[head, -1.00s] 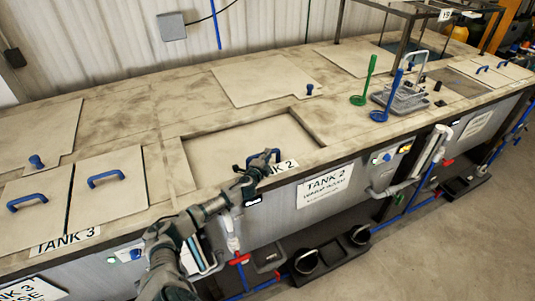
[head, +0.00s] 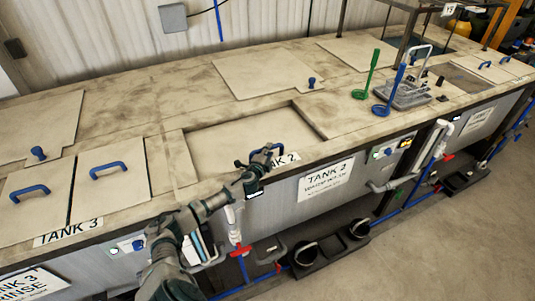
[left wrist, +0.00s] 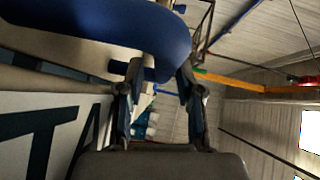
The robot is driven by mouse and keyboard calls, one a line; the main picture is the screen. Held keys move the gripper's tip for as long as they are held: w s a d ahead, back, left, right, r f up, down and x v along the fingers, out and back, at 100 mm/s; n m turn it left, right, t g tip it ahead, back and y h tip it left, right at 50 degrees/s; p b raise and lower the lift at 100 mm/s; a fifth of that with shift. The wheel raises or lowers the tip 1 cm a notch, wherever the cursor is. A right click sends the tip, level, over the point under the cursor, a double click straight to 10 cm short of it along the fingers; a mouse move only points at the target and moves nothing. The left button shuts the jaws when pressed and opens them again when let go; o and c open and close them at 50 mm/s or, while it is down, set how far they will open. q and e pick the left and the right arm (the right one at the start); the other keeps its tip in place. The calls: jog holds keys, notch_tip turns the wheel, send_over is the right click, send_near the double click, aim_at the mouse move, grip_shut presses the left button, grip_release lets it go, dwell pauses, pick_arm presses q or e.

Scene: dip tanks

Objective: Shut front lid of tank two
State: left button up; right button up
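The front lid of tank two (head: 240,132) is a pale panel lying lower than the worn top around it, with a recess edge showing at its back and right. Its blue handle (head: 262,152) is near the front edge, beside the partly covered TANK 2 label. My left gripper (head: 268,160) is at this handle, reaching over the front edge. In the left wrist view the blue handle (left wrist: 150,25) looms large just beyond the fingertips. The two fingers stand apart, with some blue showing between their tips; I see no firm clasp. My right gripper is not in view.
Tank three's lids with blue handles (head: 103,168) lie flat at left. A rear lid (head: 255,75) with a blue knob is behind. Pipes and valves line the front.

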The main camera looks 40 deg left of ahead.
pick_arm(q)
jog(key=v, duration=1.1)
jog(key=shift+s, duration=0.4)
jog(key=shift+d, duration=0.15)
